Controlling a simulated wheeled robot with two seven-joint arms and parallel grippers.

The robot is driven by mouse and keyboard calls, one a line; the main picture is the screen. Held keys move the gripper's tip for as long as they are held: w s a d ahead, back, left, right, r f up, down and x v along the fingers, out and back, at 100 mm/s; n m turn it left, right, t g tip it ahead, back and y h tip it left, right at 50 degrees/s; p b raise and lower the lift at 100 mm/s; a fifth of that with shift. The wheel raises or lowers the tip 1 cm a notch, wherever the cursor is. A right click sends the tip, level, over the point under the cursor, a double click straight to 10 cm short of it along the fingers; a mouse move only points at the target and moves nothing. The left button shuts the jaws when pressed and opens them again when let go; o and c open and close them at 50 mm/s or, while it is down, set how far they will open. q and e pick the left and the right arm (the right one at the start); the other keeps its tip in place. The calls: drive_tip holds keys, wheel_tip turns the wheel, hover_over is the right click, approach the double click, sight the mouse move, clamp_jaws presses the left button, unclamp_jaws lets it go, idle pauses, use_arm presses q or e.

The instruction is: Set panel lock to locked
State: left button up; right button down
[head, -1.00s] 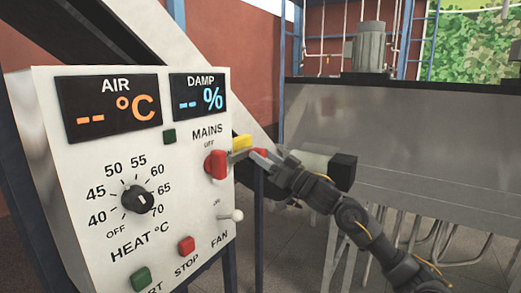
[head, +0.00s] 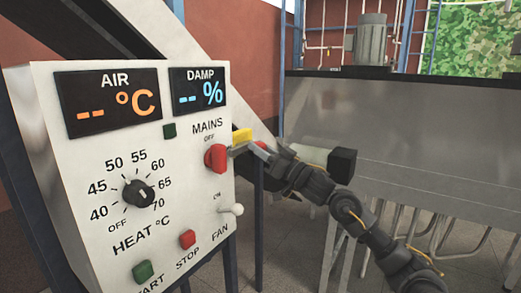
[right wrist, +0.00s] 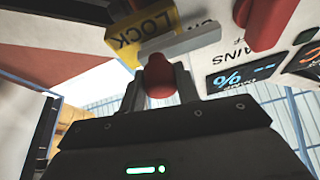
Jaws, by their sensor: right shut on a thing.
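The panel lock shows as a yellow block (head: 242,136) at the right edge of the white control panel (head: 85,185). In the right wrist view the block (right wrist: 141,36) reads LOCK, and a grey bar (right wrist: 185,46) lies beside it. A red rounded piece (right wrist: 158,79) sits by the bar, between the fingers of my right gripper (right wrist: 160,88). My right gripper (head: 264,149) is shut on this red piece. In the head view the gripper hides most of it. Whether the lock is set cannot be told. My left gripper is not in view.
The red MAINS knob (head: 216,157) sits close left of the lock. A FAN toggle (head: 232,210), a red STOP button (head: 187,239) and the HEAT dial (head: 138,194) are lower on the panel. A large grey metal tank (head: 420,140) stands behind my right arm.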

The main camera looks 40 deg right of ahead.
drive_tip(key=a, duration=0.1)
drive_tip(key=s+a+p, duration=0.1)
drive_tip(key=a, duration=0.1)
drive_tip(key=shift+a+f, duration=0.1)
drive_tip(key=c, duration=1.5)
unclamp_jaws()
drive_tip(key=o, duration=0.5)
drive_tip(key=shift+a, duration=0.15)
drive_tip(key=shift+c, duration=0.2)
